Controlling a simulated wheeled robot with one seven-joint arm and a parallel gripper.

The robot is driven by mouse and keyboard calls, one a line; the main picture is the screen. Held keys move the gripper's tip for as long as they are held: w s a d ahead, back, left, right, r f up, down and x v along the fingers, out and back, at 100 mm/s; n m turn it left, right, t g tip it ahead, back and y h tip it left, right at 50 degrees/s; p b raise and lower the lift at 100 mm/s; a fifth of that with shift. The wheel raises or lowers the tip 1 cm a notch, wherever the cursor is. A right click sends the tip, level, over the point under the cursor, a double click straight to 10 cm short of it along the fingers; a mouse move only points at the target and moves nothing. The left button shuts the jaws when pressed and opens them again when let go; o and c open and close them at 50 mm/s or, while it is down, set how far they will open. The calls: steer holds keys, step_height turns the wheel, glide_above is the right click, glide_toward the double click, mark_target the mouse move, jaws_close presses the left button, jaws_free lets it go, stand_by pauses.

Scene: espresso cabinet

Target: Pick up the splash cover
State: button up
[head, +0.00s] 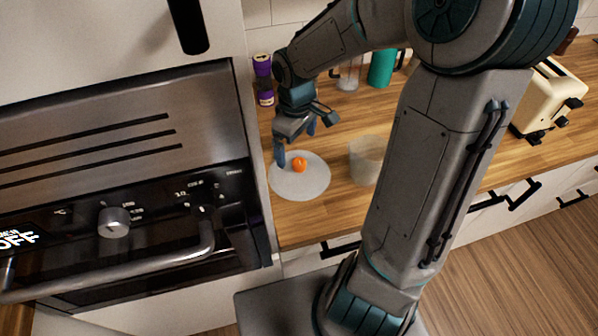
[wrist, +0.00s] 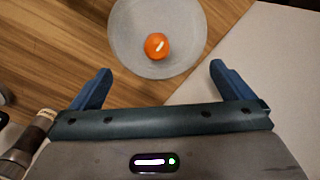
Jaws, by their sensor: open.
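The splash cover (head: 302,188) is a flat, round grey disc with an orange knob (head: 299,164) at its middle. It lies on the wooden counter just right of the oven. In the wrist view the cover (wrist: 128,42) is at the top middle, its upper edge cut off, with the orange knob (wrist: 156,46) facing me. My gripper (head: 295,142) is open and empty above the back left part of the cover. In the wrist view its two blue fingers (wrist: 161,72) are spread wide, with the knob beyond the tips and roughly centred between them.
A translucent container (head: 366,162) stands right of the cover. A purple bottle (head: 263,80), a clear jug (head: 348,74) and a teal canister (head: 381,68) stand at the back. A cream toaster (head: 545,98) is far right. The oven (head: 115,220) borders the counter's left side.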

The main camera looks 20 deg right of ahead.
mark_target(299, 162)
steer(key=f, duration=0.8)
steer(key=shift+d+f+b, duration=0.1)
steer(key=shift+d+b, duration=0.15)
steer(key=shift+b, duration=0.05)
steer(key=c, duration=0.9)
steer(key=shift+s, duration=0.2)
steer(key=shift+c, duration=0.8)
